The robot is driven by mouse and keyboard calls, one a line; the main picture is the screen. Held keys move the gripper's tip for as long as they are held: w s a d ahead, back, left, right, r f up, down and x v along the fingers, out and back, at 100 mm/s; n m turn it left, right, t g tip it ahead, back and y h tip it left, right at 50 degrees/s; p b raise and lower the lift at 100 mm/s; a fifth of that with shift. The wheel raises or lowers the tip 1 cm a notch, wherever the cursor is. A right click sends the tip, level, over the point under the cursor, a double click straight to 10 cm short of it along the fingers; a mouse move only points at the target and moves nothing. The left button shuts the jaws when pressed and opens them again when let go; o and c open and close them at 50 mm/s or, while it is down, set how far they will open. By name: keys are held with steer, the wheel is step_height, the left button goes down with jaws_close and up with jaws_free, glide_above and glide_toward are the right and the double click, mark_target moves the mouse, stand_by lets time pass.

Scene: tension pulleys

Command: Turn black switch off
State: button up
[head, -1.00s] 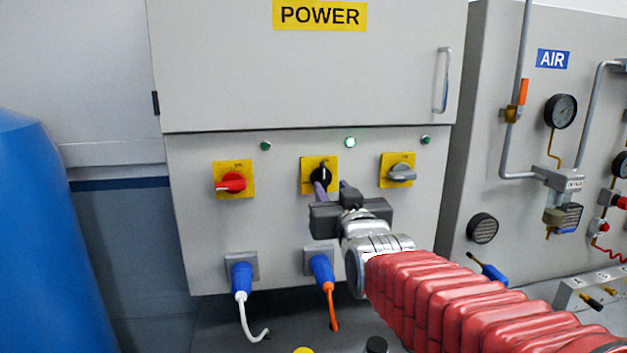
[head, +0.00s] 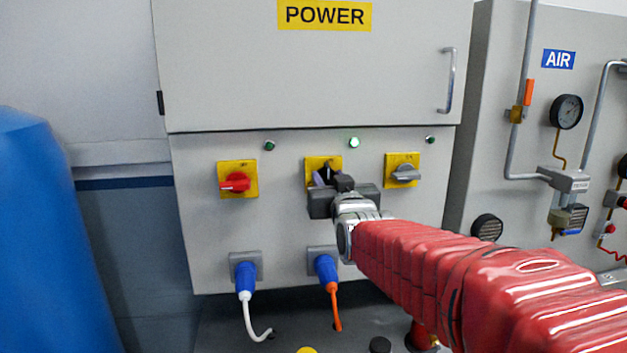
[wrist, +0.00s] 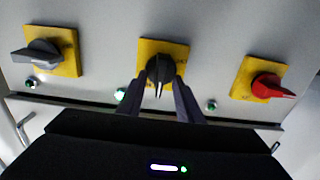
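The black switch (wrist: 160,70) sits on a yellow plate in the middle of a row of three rotary switches. In the head view the black switch (head: 328,174) is partly hidden by my gripper (head: 325,180). In the wrist view my gripper (wrist: 158,95) has its two fingers apart, one on each side of the black switch's lower part. I cannot tell whether the fingers touch the knob. The green lamp (head: 354,142) above the black switch is lit brightly.
A red switch (head: 235,181) is left of the black one and a grey switch (head: 405,173) is right. Blue plugs with a white cable (head: 245,276) and an orange cable (head: 326,268) are below. A blue tank (head: 45,240) stands at left.

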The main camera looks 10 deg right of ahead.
jaws_close()
steer(key=shift+d, duration=0.1)
steer(key=shift+n, duration=0.5)
steer(key=n, duration=0.3)
steer(key=shift+a+n, duration=0.35)
steer(key=shift+n, duration=0.05)
steer(key=n, duration=0.4)
steer(key=f+n, duration=0.1)
steer(key=n, duration=0.3)
steer(key=a+n, duration=0.1)
steer(key=n, duration=0.4)
steer(key=shift+f, duration=0.3)
